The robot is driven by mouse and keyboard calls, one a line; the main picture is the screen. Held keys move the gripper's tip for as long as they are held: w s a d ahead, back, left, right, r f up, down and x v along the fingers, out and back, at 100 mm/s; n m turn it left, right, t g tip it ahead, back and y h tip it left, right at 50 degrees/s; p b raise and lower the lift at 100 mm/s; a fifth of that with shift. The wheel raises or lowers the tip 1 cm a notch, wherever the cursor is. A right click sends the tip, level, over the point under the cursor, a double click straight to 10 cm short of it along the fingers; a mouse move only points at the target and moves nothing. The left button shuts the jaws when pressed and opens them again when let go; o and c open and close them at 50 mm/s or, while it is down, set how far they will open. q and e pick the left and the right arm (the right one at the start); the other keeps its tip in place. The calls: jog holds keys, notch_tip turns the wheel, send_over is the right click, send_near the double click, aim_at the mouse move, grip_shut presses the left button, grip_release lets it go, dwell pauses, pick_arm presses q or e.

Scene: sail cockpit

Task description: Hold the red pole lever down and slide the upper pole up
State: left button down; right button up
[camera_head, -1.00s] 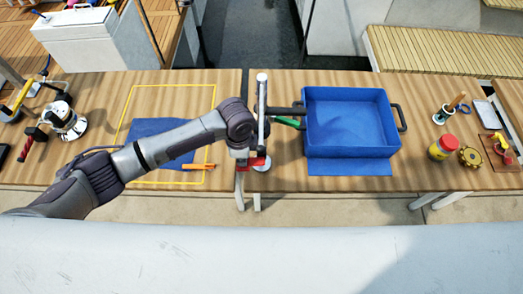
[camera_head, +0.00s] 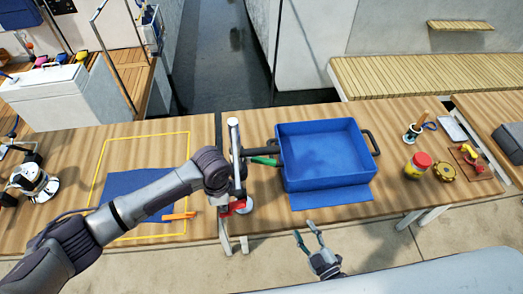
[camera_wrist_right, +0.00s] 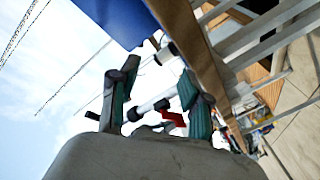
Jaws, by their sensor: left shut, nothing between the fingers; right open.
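The upper pole (camera_head: 235,139) is a silver tube with a pale cap, standing near the table's front edge in the head view. The red pole lever (camera_head: 240,206) is low on it; it also shows in the right wrist view (camera_wrist_right: 173,118), between the fingers and beyond them. My left gripper (camera_head: 268,161) is shut and empty beside the pole, with green fingertips to its right, near the blue bin. My left wrist hides part of the pole. My right gripper (camera_head: 306,232) is open and empty, below and right of the lever, in front of the table edge.
A blue bin (camera_head: 327,182) with black handles stands right of the pole on a blue cloth. A yellow-outlined area (camera_head: 146,137) with a blue cloth and orange object lies left. A red-lidded jar (camera_head: 417,167) stands right. Floor in front is open.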

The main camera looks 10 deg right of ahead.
jog(key=w+r+n+y, duration=0.8)
jog(key=r+n, duration=0.4)
jog(key=r, duration=0.2)
jog(key=n+g+y, duration=0.6)
jog(key=n+g, duration=0.4)
jog(key=n, duration=0.6)
send_near(262, 151)
jog(key=x, duration=0.6)
jog(key=f+x, duration=0.1)
jog(key=x, duration=0.3)
jog(key=shift+w, duration=0.3)
jog(key=shift+d, duration=0.1)
grip_shut()
